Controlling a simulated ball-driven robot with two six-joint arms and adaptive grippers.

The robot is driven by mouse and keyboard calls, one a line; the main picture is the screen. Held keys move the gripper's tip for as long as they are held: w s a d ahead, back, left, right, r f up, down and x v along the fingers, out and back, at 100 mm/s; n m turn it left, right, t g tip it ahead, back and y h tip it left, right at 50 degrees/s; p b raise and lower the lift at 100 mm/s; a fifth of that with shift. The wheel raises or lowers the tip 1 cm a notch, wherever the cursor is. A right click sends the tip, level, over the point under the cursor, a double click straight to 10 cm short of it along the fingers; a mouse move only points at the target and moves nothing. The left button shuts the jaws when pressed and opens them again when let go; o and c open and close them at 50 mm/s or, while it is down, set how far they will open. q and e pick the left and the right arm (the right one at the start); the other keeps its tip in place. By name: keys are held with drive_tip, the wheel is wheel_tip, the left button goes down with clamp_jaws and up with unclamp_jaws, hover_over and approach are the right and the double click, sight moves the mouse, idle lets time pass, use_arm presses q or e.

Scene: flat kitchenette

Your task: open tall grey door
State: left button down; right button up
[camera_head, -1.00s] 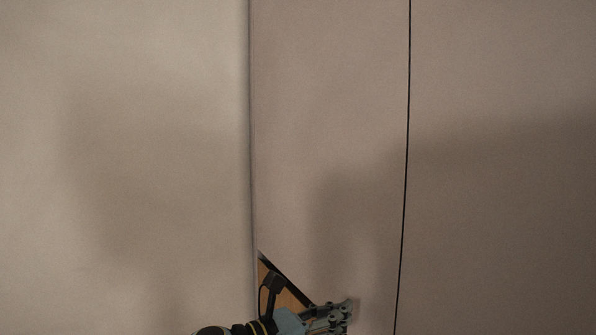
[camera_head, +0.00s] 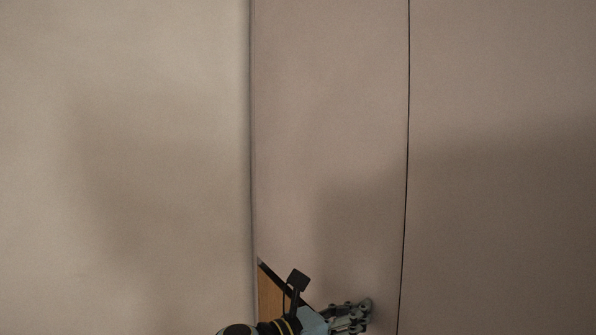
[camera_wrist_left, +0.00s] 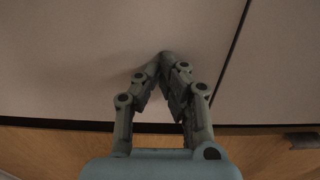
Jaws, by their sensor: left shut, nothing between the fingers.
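The tall grey door (camera_head: 330,130) fills the middle of the head view, between a pale edge on its left and a dark vertical gap on its right. Its surface also spans the upper part of the left wrist view (camera_wrist_left: 90,60). My left gripper (camera_head: 366,308) is low in the head view, in front of the door's lower part and left of the dark gap. In the left wrist view its fingertips (camera_wrist_left: 164,56) meet, empty, close to the door surface. I cannot tell if they touch it. No handle shows. My right gripper is not in view.
Another grey panel (camera_head: 500,140) stands right of the dark gap. A plain pale surface (camera_head: 120,140) lies on the left.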

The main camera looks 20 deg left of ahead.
use_arm(q)
drive_tip(key=v, duration=1.3)
drive_tip(key=shift+s+a, duration=0.25)
drive_tip(key=shift+s, duration=0.05)
idle(0.7)
